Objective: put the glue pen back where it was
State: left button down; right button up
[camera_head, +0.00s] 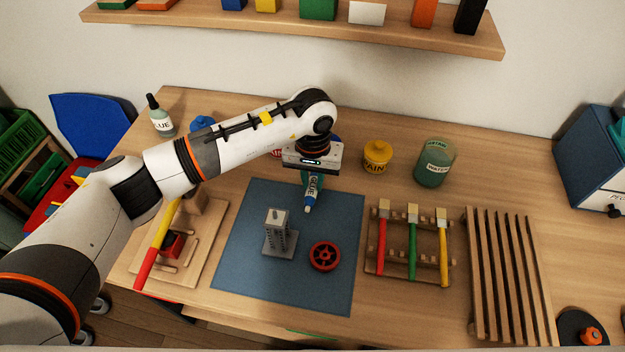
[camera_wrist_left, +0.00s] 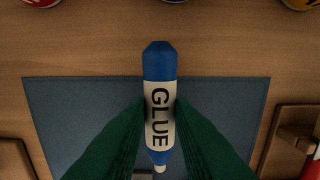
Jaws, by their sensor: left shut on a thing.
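The glue pen (camera_head: 310,193) is blue with a white label, and it hangs tip-down over the back part of the blue mat (camera_head: 232,245). My left gripper (camera_head: 312,176) is shut on it. In the left wrist view the glue pen (camera_wrist_left: 160,95) lies between the two dark green fingers of my left gripper (camera_wrist_left: 160,135), with its label "GLUE" readable. The pen appears to be above the mat, but its exact height cannot be told. My right gripper is not in view.
A grey tower-like part (camera_head: 279,235) and a red wheel (camera_head: 324,256) sit on the mat. A brush rack (camera_head: 395,268) and a slatted rack (camera_head: 490,270) stand to the right. A yellow paint jar (camera_head: 377,156), a green jar (camera_head: 433,165) and a glue bottle (camera_head: 160,120) stand behind.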

aim_at(313, 184)
pick_arm(q)
jog(key=shift+f, duration=0.85)
jog(key=c, duration=1.6)
grip_release()
jog(key=o, duration=0.3)
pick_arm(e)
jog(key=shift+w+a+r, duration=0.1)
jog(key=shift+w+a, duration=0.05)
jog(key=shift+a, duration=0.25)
pick_arm(q)
jog(key=shift+o, duration=0.2)
jog(key=shift+r, duration=0.1)
jog(key=shift+w+r, duration=0.1)
jog(key=shift+r, duration=0.15)
notch_tip(313, 184, up, 11)
jog(key=b, duration=0.3)
jog(key=shift+r, duration=0.2)
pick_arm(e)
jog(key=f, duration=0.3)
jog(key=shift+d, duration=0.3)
